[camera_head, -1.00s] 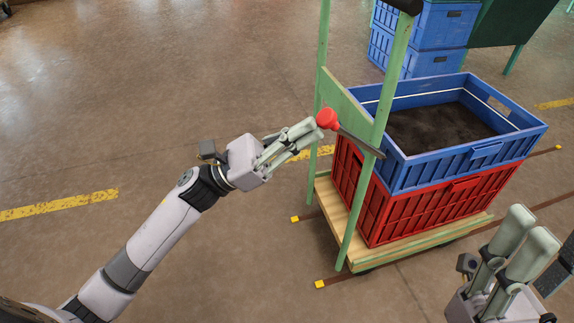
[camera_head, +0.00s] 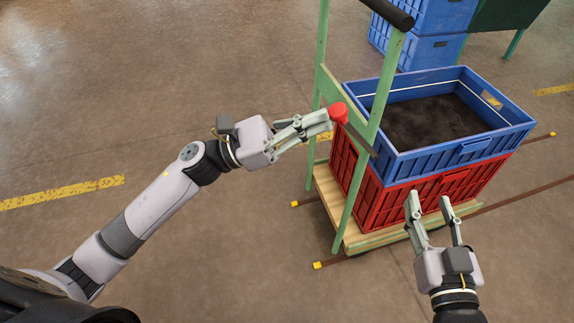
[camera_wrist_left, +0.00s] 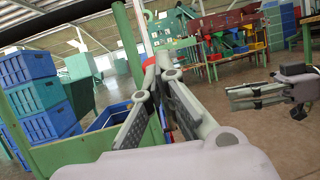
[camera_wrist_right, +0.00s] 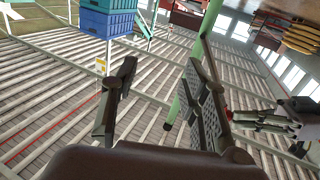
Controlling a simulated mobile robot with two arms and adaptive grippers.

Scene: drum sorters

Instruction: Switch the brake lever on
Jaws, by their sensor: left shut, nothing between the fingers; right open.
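The brake lever is a dark bar with a red knob (camera_head: 338,113) at its end, mounted on the near green frame of the cart (camera_head: 350,235). My left gripper (camera_head: 329,119) is shut and empty, with its fingertips right at the left side of the knob; I cannot tell whether they touch it. In the left wrist view the knob (camera_wrist_left: 149,62) shows partly behind the fingers. My right gripper (camera_head: 429,197) is open and empty, in front of the cart's near right side and apart from the lever.
The cart carries a red crate (camera_head: 400,199) with a blue crate (camera_head: 450,148) of dark material on top. A black handle bar (camera_head: 388,12) spans the green posts. More blue crates (camera_head: 430,50) are stacked behind. The floor to the left is clear.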

